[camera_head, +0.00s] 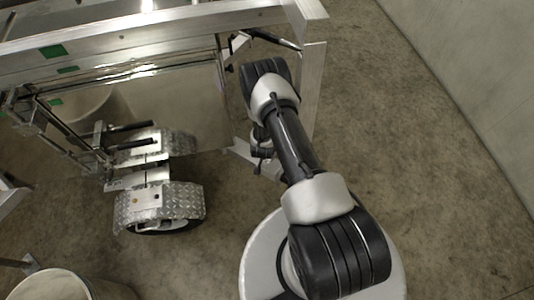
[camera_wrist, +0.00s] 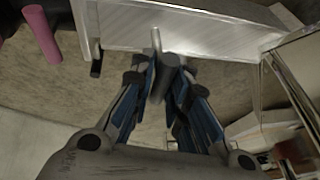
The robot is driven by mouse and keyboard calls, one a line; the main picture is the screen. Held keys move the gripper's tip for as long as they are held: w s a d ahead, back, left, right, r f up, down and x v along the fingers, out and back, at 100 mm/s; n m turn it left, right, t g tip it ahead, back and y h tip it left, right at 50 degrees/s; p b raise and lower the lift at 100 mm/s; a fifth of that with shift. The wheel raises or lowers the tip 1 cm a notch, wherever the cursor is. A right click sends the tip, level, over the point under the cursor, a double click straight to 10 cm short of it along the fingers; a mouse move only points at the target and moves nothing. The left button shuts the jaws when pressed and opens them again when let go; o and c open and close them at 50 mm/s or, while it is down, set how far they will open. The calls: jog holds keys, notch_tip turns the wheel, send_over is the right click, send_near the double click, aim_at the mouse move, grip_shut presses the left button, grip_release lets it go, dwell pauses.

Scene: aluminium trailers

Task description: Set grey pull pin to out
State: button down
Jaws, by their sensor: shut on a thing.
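The grey pull pin (camera_wrist: 166,68) is in the upper middle of the wrist view, a short grey cylinder with a thinner shaft reaching up toward a pale metal beam. My gripper (camera_wrist: 161,84), with blue-padded fingers, has one finger on each side of the pin and is shut on it. In the head view my arm reaches to the right end of the aluminium trailer frame (camera_head: 310,95). The pin cannot be made out there, and my gripper is largely hidden by the arm.
The pale metal beam (camera_wrist: 190,28) crosses the top of the wrist view. A pink cylinder (camera_wrist: 41,34) is at upper left. In the head view a wheel with a tread-plate fender (camera_head: 160,203) stands left of my arm. Concrete floor (camera_head: 425,160) is clear to the right, up to a wall (camera_head: 480,70).

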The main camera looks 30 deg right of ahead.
jog(key=shift+w+r, duration=0.25)
jog(key=shift+w, duration=0.15)
jog(key=c, duration=1.8)
grip_release()
jog(key=shift+o, duration=1.1)
jog(key=shift+s+f, duration=0.1)
jog(key=shift+s, duration=0.05)
jog(key=shift+s, duration=0.1)
jog(key=v, duration=1.2)
